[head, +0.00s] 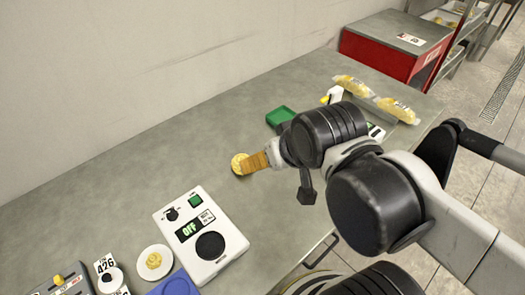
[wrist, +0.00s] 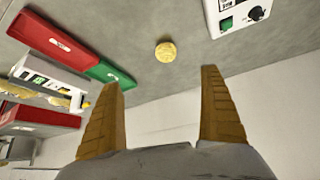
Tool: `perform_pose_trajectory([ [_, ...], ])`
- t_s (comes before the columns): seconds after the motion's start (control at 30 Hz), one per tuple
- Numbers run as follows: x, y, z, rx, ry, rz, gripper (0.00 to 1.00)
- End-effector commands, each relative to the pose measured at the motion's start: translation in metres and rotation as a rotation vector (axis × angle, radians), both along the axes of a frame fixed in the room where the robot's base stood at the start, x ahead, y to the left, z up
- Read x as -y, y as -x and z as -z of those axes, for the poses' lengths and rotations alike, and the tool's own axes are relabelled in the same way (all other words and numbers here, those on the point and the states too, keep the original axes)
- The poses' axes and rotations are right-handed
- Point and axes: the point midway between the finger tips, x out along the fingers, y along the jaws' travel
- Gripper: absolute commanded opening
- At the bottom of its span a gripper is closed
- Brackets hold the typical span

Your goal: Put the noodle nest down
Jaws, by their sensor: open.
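A yellow noodle nest (head: 237,165) lies on the grey table, just beyond my gripper's fingertips and partly hidden by them in the head view. In the wrist view the noodle nest (wrist: 166,52) sits on bare table, apart from both fingers. My gripper (head: 254,161) has its tan fingers wide apart with nothing between them, as the wrist view (wrist: 161,80) shows. A second yellow nest (head: 154,260) lies on a round white dish (head: 143,267) at the lower left.
A white box (head: 228,257) with an "OFF" display stands left of my gripper. A green tray (head: 280,116) lies beyond it; a red tray (wrist: 58,38) shows in the wrist view. Yellow packs (head: 352,85) and a red cabinet (head: 380,52) are at the back right. The table's middle is clear.

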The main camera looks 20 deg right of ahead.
Motion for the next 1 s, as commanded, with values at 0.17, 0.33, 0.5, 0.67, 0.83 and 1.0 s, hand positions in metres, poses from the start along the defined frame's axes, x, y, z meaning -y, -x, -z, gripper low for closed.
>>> perform_pose_trajectory([
  [0.17, -0.003, -0.024, -0.001, -0.033, -0.013, 0.033, 0.92],
  [0.33, -0.008, -0.062, 0.013, -0.088, -0.028, 0.101, 0.92],
  [0.5, -0.015, -0.098, 0.040, -0.140, -0.039, 0.178, 0.92],
  [0.67, -0.022, -0.124, 0.075, -0.180, -0.042, 0.255, 0.92],
  [0.83, -0.027, -0.140, 0.110, -0.209, -0.041, 0.320, 0.92],
  [1.0, -0.029, -0.145, 0.129, -0.221, -0.040, 0.351, 0.92],
])
